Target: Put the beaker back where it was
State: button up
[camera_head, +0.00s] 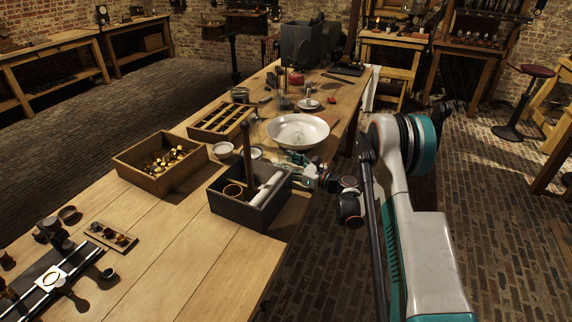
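My gripper (292,166) is at the table's right edge, between the white dish (298,142) and the dark box (262,214). Its fingers point left over the table. They are too small and cluttered to tell open from shut, or whether they hold anything. I cannot clearly make out a beaker. A faint clear shape shows inside the wide, shallow white dish, but I cannot tell what it is. A small round pale vessel (256,153) stands just left of my gripper. A small white bowl (223,150) is further left.
The long wooden table (190,262) has free room at its near end. The dark box holds a pale roll and a brown cup, with a tall dark post beside them. A wooden box (133,166) of brass parts and a compartment tray (206,130) stand left of my gripper.

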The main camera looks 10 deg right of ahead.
jog(key=shift+d+r, duration=0.1)
jog(key=shift+r, duration=0.05)
jog(key=p+v, duration=0.4)
jog(key=v, duration=0.7)
jog(key=shift+s+d, duration=0.2)
jog(key=shift+s, duration=0.15)
